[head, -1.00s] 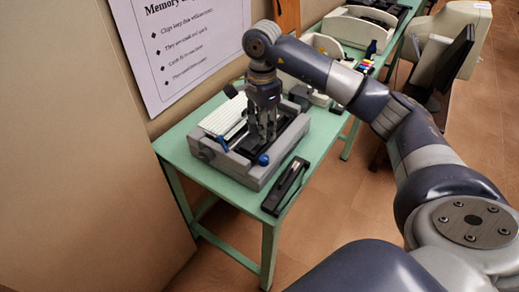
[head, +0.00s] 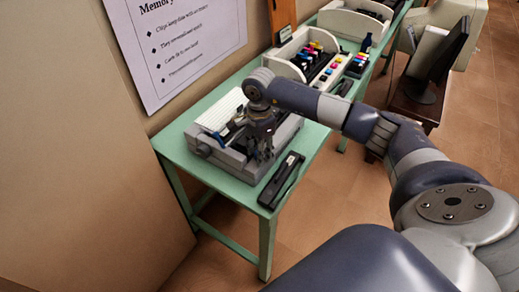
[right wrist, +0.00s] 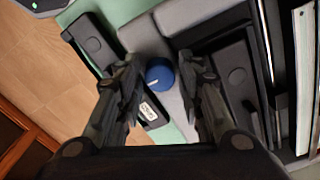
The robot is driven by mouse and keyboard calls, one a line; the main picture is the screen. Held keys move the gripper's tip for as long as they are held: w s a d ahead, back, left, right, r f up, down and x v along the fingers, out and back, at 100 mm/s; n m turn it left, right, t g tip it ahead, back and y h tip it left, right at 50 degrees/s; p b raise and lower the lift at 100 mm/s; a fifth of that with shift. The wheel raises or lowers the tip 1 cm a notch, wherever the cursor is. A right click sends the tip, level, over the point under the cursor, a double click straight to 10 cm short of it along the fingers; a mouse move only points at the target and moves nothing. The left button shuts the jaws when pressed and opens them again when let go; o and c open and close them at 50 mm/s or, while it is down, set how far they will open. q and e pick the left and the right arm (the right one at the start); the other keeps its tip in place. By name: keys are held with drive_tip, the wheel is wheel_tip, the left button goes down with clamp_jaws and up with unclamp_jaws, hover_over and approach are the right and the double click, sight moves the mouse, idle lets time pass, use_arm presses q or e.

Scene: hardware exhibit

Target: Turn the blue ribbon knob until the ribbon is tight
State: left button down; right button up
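The blue ribbon knob (right wrist: 160,74) shows in the right wrist view, a round cap with a small white mark, on the end of the grey printer (head: 222,160). My right gripper (right wrist: 160,64) points down over it, with one finger on each side and narrow gaps showing between. The fingers are apart; whether either touches the knob is not clear. In the head view, my right gripper (head: 258,148) is over the printer's near right end and mostly hides the knob. A second blue part (head: 221,141) shows at the printer's left. My left gripper is out of view.
A black narrow case (head: 282,180) lies on the green table (head: 237,184) along its front right edge. A wall poster (head: 185,40) hangs behind the printer.

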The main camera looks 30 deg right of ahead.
drive_tip(key=c, duration=0.8)
drive_tip(key=shift+m+b, duration=0.45)
drive_tip(key=shift+m, duration=0.15)
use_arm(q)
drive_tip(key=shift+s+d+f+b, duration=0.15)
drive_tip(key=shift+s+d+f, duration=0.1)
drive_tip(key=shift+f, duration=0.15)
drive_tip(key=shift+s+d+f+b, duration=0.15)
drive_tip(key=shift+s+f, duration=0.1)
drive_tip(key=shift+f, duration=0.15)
use_arm(e)
drive_tip(key=shift+m, duration=1)
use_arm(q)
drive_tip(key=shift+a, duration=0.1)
use_arm(e)
drive_tip(key=o, duration=0.8)
drive_tip(key=shift+r, duration=0.2)
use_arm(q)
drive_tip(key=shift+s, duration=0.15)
use_arm(e)
wheel_tip(320, 180, up, 12)
